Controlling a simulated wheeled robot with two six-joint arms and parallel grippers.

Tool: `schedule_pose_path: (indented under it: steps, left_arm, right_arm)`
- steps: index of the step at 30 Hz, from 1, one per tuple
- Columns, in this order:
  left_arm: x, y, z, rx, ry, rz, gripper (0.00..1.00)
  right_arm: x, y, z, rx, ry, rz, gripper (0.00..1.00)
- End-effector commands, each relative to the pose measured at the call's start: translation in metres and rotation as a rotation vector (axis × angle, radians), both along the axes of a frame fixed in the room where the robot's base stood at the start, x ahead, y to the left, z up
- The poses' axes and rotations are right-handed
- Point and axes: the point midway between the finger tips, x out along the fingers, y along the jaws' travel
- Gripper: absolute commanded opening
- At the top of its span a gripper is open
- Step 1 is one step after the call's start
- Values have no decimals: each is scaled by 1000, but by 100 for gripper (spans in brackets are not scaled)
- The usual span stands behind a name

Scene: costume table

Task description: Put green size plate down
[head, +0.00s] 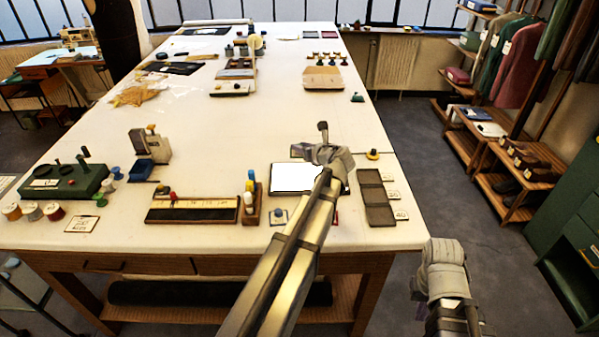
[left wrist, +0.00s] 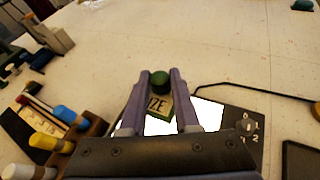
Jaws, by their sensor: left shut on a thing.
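My left gripper (left wrist: 158,84) is shut on the green size plate by its round dark green knob. In the left wrist view the plate (left wrist: 182,108) shows below the knob, with the letters "ZE" readable and the rest hidden by the fingers. It overlaps a bright white light panel (left wrist: 207,113); I cannot tell whether it touches the panel or table. In the head view my left wrist hides the plate, and the light panel (head: 293,178) lies beside my forearm. At the lower right only my right arm shows, not its fingers.
A dark grey compartment tray (head: 375,197) stands right of the panel, beside small cards (head: 401,214). The table (head: 290,118) is clear beyond the panel.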

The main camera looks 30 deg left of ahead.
Motion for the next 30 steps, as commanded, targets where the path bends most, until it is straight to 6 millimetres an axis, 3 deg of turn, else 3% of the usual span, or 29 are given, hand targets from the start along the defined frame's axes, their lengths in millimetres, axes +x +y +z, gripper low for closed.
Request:
schedule_pose_path:
  steps: [11, 20, 30]
  left_arm:
    - [0, 0, -56, 0, 0, 0, 0]
    - [0, 0, -62, 0, 0, 0, 0]
    - [0, 0, -98, 0, 0, 0, 0]
  right_arm:
    - [0, 0, -56, 0, 0, 0, 0]
    - [0, 0, -62, 0, 0, 0, 0]
    - [0, 0, -98, 0, 0, 0, 0]
